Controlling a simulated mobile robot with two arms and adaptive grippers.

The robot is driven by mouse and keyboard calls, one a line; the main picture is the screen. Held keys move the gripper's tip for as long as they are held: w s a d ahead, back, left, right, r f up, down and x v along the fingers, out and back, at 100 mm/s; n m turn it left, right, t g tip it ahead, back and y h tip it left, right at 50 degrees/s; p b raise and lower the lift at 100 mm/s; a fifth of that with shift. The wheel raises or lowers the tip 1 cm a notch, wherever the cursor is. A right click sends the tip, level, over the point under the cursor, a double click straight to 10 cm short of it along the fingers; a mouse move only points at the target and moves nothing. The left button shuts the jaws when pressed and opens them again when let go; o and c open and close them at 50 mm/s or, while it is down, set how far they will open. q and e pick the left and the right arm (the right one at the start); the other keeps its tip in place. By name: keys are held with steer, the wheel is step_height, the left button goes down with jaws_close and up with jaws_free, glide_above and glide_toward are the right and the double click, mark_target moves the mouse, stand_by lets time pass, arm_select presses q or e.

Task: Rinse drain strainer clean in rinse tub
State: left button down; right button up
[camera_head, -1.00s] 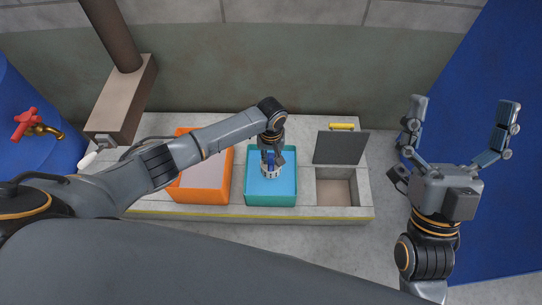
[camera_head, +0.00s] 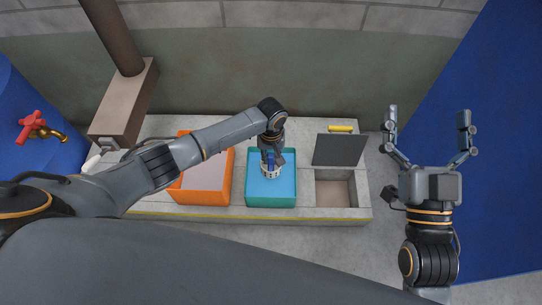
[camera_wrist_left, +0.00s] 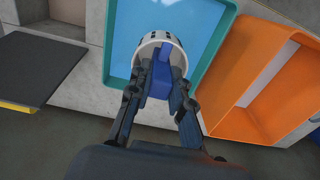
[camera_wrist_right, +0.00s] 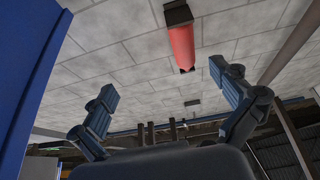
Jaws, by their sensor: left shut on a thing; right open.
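My left gripper (camera_head: 271,158) is shut on the blue handle (camera_wrist_left: 161,75) of the drain strainer (camera_head: 270,173), a pale, slotted cup. The strainer is over or in the teal rinse tub (camera_head: 248,190), which holds light blue water. In the left wrist view the strainer (camera_wrist_left: 149,45) sits between my fingers, its open rim towards the camera and the tub (camera_wrist_left: 116,45) behind it. How deep the strainer is in the water I cannot tell. My right gripper (camera_head: 431,125) is open and empty, raised to the right of the counter.
An orange tub (camera_head: 182,190) stands left of the teal one. A square recess (camera_head: 334,191) with a raised dark lid (camera_head: 340,150) is to the right. A brown post and box (camera_head: 123,105) stand at the back left, near a red-handled tap (camera_head: 35,126).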

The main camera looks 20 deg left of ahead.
arm_select(q)
steer(key=shift+r+p, duration=0.45)
steer(key=shift+p, duration=0.05)
steer(key=shift+r+p, duration=0.4)
steer(key=shift+p, duration=0.05)
steer(key=shift+r+p, duration=0.4)
steer(key=shift+p, duration=0.1)
steer(key=shift+r+p, duration=0.3)
steer(key=shift+p, duration=0.05)
arm_select(e)
step_height(320, 180, down, 15)
steer(key=s+d+g+h, duration=0.1)
steer(key=d+g+h, duration=0.1)
steer(key=g, duration=0.7)
steer(key=shift+s+d+m+h, duration=0.15)
steer(key=shift+d+m+h, duration=0.15)
steer(key=shift+h, duration=0.3)
steer(key=shift+f, duration=0.1)
